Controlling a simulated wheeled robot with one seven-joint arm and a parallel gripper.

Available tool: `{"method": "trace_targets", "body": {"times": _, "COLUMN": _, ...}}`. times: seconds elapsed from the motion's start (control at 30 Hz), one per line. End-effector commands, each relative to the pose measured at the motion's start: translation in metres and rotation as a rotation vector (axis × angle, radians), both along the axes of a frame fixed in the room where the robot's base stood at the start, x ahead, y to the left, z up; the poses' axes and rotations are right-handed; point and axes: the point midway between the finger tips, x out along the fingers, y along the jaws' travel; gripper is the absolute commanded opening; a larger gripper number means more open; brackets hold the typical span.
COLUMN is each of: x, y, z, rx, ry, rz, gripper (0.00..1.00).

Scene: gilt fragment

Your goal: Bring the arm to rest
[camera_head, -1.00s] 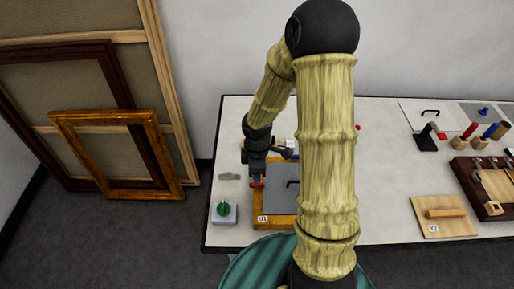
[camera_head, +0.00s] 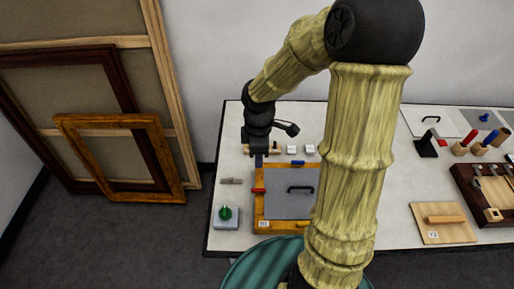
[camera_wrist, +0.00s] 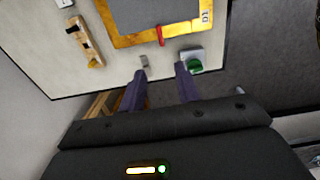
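My gripper (camera_head: 259,161) hangs over the left part of the table (camera_head: 229,120), near the upper left corner of a wooden-framed tray with a grey panel (camera_head: 281,209) and a black handle (camera_head: 300,188). In the wrist view my two purple fingertips (camera_wrist: 161,72) stand apart with nothing between them.
A green knob on a pale box (camera_head: 226,214) stands left of the tray. A small grey piece (camera_head: 232,181) lies above it. Several tools and a board labelled V2 (camera_head: 442,220) are at the right. Picture frames (camera_head: 120,121) lean on the wall at left.

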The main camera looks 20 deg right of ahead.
Motion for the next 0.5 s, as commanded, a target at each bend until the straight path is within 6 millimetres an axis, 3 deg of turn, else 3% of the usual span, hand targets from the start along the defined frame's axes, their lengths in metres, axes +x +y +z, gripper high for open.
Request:
{"method": "trace_targets", "body": {"times": 0.3, "x": -0.003, "y": 0.001, "z": 0.001, "rx": -0.003, "ry": -0.004, "rz": -0.033, "gripper": 0.33}}
{"method": "trace_targets", "body": {"times": 0.5, "x": -0.024, "y": 0.004, "z": 0.008, "rx": -0.015, "ry": -0.045, "rz": -0.325, "gripper": 0.33}}
